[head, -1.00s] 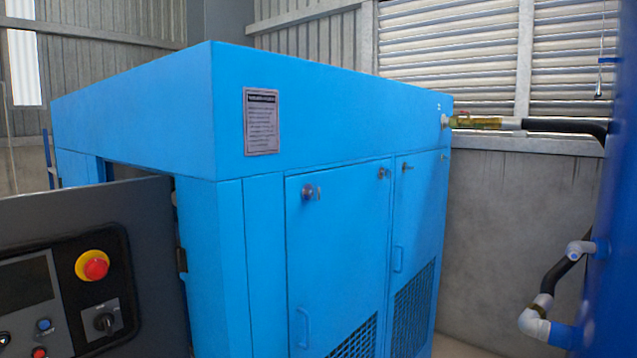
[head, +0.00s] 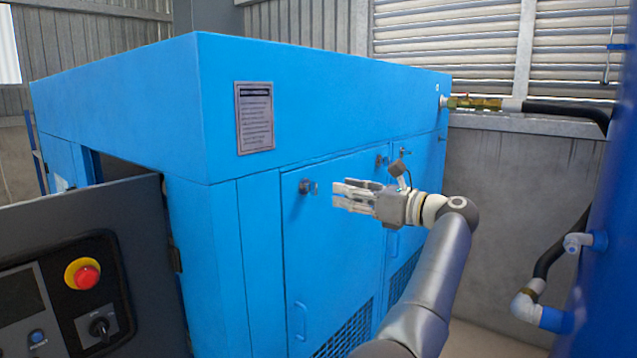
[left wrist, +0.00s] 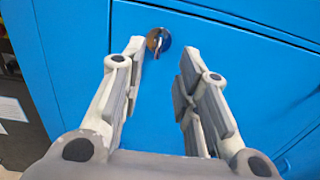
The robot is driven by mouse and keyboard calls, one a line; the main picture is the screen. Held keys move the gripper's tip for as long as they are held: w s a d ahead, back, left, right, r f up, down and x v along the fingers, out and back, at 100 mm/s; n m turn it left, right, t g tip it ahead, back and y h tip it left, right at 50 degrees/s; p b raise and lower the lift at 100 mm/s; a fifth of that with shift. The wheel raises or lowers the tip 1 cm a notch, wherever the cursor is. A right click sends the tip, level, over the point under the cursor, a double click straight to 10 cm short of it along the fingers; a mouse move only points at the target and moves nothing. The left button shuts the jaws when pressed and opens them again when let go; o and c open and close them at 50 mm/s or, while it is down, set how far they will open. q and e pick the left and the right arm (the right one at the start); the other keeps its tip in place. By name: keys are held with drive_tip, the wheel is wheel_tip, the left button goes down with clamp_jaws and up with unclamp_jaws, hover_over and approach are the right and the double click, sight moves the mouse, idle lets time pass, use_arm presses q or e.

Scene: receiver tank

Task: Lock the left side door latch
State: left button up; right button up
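The left side door (head: 325,255) of the blue cabinet is shut flush with its frame. Its small round metal latch (head: 307,186) sits near the door's upper left corner. In the left wrist view the latch (left wrist: 158,41) shows just beyond the fingertips, between their lines, with a key-like tab on it. My left gripper (head: 338,193) is open and empty, its fingers pointing left at the latch; it also shows open in the left wrist view (left wrist: 162,54). I see no contact with the latch. My right gripper is not in view.
A second latch (head: 380,161) is at the door's upper right, near my gripper. A grey open panel with a red stop button (head: 84,277) stands at the left. A blue tank (head: 612,230) with pipes stands at the right.

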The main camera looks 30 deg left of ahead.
sight(316, 185)
use_arm(q)
drive_tip(key=a+p, duration=0.1)
drive_tip(key=a, duration=0.1)
drive_tip(key=a+p, duration=0.1)
drive_tip(key=a, duration=0.2)
drive_tip(key=a+p, duration=0.1)
drive_tip(key=a, duration=0.1)
drive_tip(key=shift+w+a+r, duration=0.1)
drive_tip(key=shift+w+a, duration=0.15)
drive_tip(key=shift+a, duration=0.1)
drive_tip(key=shift+w+a, duration=0.1)
drive_tip(key=shift+a, duration=0.35)
clamp_jaws()
